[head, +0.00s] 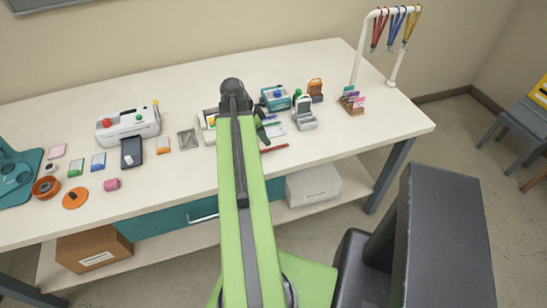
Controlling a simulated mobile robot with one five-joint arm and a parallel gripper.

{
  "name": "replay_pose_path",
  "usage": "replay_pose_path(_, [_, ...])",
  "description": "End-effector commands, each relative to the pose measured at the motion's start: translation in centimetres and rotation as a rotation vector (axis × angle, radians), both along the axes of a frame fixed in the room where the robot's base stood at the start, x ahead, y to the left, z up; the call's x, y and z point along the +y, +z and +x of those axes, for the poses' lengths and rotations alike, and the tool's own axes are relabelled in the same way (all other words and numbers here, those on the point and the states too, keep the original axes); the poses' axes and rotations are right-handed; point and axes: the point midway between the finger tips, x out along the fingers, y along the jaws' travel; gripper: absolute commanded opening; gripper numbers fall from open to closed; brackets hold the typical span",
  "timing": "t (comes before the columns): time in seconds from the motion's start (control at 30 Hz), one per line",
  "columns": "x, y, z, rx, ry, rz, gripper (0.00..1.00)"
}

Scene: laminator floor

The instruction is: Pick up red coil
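A red coil (380,29) hangs as a narrow strand from the top bar of a white rack (356,62) at the table's back right. A blue one (396,28) and a yellow one (412,25) hang beside it to the right. My green arm reaches forward over the table. The dark end of my gripper (264,131) shows just right of the arm, well left of and lower in the picture than the red coil. The arm hides much of it, and I cannot see whether its fingers are open. No held thing shows.
The white table (330,65) carries a card holder (351,103), a grey device (304,116), a teal box (275,98) and a white machine (127,124). Grey chairs (525,125) stand at right. The table's back middle is clear.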

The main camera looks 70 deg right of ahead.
Motion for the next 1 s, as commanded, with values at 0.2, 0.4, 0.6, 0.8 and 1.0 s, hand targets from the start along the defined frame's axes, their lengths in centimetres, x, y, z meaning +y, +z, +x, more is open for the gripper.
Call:
replay_pose_path(0.2, [-0.3, -1.1, -0.4, 0.0, 0.001, 0.0, 0.4])
replay_pose_path(0.4, [-0.6, -3.5, -1.2, 0.0, -0.001, 0.0, 0.4])
replay_pose_path(0.6, [-1.3, -6.1, -2.2, 0.0, 0.0, 0.0, 0.4])
replay_pose_path(0.8, [-1.4, -5.7, -2.3, 0.0, 0.0, 0.0, 0.4])
replay_pose_path(1.0, [-1.4, -5.7, -2.3, 0.0, 0.0, 0.0, 0.16])
